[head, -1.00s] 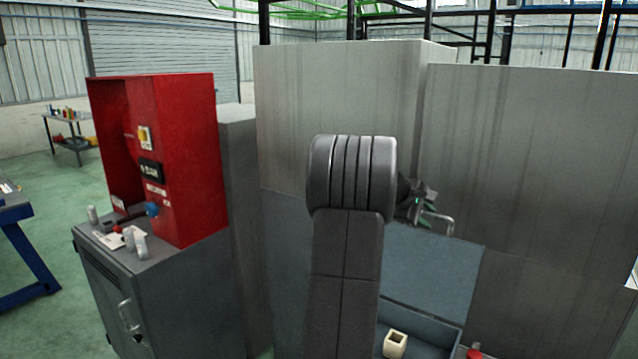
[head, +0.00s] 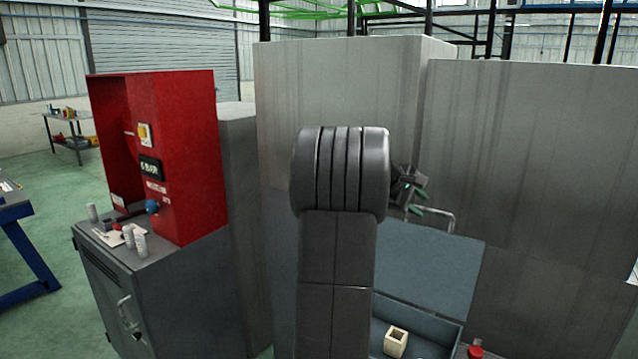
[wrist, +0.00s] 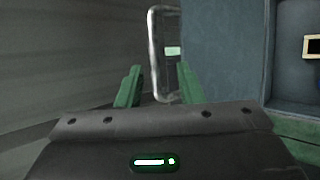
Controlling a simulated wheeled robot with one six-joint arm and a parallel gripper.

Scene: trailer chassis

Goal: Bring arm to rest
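My arm rises at the middle of the head view, with a thick dark ribbed joint at its top. My gripper (head: 421,200) shows just to the right of that joint, partly hidden by it. Its two green fingers are apart with nothing between them that I can see gripped. In the wrist view my gripper (wrist: 160,90) also has its fingers spread. A metal loop handle (wrist: 154,55) shows beyond and between them; I cannot tell how far off. The handle also shows in the head view (head: 453,220), close to the fingers.
A blue-grey box (head: 458,334) with raised lid (head: 430,268) stands low in front, holding a cream hollow block (head: 396,341). A red object (head: 475,352) is beside it. Tall grey cabinets (head: 530,160) stand behind. A red panel (head: 190,160) on a grey cabinet (head: 190,285) is left.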

